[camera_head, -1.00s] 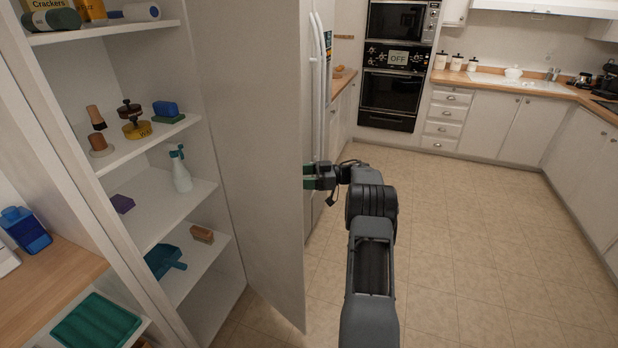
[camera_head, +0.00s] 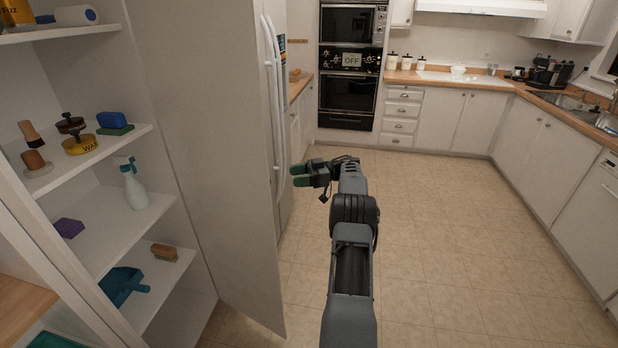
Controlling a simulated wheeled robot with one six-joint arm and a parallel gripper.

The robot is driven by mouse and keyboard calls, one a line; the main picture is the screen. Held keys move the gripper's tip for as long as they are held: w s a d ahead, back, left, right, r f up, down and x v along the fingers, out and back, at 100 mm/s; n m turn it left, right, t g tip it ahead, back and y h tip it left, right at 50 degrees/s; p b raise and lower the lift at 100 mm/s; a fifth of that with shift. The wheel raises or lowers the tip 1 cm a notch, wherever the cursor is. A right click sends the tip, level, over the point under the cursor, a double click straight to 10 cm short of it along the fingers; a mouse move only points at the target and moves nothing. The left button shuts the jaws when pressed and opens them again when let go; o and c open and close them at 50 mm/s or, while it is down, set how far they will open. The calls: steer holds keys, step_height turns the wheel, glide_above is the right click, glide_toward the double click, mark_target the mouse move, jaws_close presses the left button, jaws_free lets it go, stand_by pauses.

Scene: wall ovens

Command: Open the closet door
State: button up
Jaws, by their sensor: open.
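The closet door (camera_head: 215,150) is a tall plain pale panel. It stands swung out from the closet, leaving the shelves (camera_head: 120,235) on its left exposed. My gripper (camera_head: 297,175) is open and empty, with green fingertips pointing left. It is in the air to the right of the door, near the fridge handles, and appears apart from the door. The door's outer face and any handle on it are hidden from this side.
A white fridge (camera_head: 274,110) with long handles stands just behind the door. Wall ovens (camera_head: 348,65) are at the back. Cabinets and counters (camera_head: 470,82) line the back and right. The tiled floor (camera_head: 450,230) is clear. Bottles, tins and brushes fill the closet shelves.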

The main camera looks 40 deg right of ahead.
steer(key=shift+v, duration=2.05)
